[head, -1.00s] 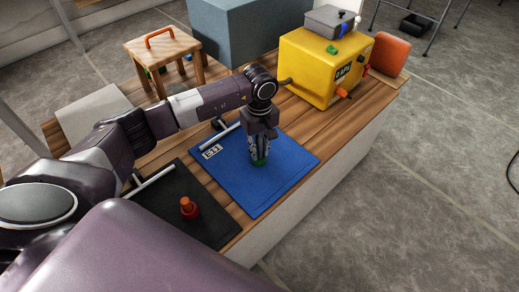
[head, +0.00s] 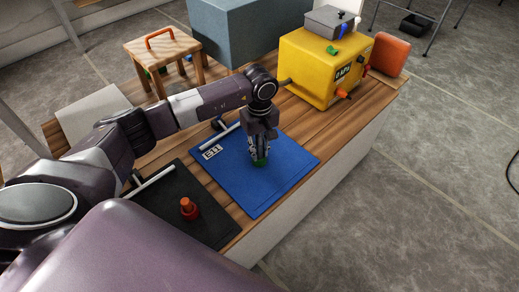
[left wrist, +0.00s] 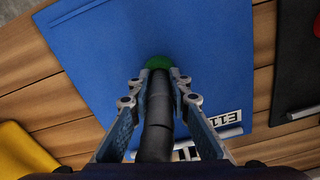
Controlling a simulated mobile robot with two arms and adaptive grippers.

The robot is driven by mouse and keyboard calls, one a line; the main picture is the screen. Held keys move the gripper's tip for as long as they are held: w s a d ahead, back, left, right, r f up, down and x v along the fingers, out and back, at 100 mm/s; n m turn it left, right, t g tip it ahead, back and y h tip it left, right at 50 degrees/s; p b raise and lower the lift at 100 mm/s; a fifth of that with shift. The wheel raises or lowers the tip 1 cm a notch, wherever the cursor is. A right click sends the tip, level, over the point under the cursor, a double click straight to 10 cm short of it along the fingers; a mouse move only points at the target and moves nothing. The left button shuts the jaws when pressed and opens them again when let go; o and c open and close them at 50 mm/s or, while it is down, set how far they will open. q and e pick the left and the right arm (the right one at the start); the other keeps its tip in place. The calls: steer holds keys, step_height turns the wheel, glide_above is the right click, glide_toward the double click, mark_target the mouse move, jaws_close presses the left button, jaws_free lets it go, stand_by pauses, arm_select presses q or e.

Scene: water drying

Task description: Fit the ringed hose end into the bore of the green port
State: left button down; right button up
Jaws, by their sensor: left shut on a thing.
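My left gripper (head: 259,156) points down over the blue mat (head: 285,183) on the wooden bench. It is shut on a black hose (left wrist: 157,125), which runs between the fingers in the left wrist view. A round green piece, seemingly the green port (head: 261,163), is at the fingertips low over the mat; it also shows beyond the hose end in the left wrist view (left wrist: 159,62). The hose end's ring and the bore are hidden, so I cannot tell whether the end is inside. My right gripper is not in view.
A black mat (head: 218,229) with a red-orange fitting (head: 189,210) lies at the near left. A yellow box (head: 311,72) with a display and coloured fittings stands behind, beside an orange block (head: 391,54). A wooden stool (head: 161,50) stands at the back left. The blue mat's right part is clear.

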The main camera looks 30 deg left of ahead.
arm_select(q)
steer(key=shift+r+p, duration=0.6)
steer(key=shift+r, duration=0.5)
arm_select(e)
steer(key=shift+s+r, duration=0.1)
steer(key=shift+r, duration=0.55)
arm_select(q)
steer(key=shift+b, duration=0.35)
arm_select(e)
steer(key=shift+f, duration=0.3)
arm_select(q)
steer(key=shift+f, duration=0.2)
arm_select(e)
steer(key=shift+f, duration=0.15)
arm_select(q)
steer(key=shift+f+b, duration=0.45)
steer(key=shift+b, duration=0.05)
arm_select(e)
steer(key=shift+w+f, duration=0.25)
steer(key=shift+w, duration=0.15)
arm_select(q)
steer(key=shift+f, duration=0.1)
steer(key=shift+f, duration=0.2)
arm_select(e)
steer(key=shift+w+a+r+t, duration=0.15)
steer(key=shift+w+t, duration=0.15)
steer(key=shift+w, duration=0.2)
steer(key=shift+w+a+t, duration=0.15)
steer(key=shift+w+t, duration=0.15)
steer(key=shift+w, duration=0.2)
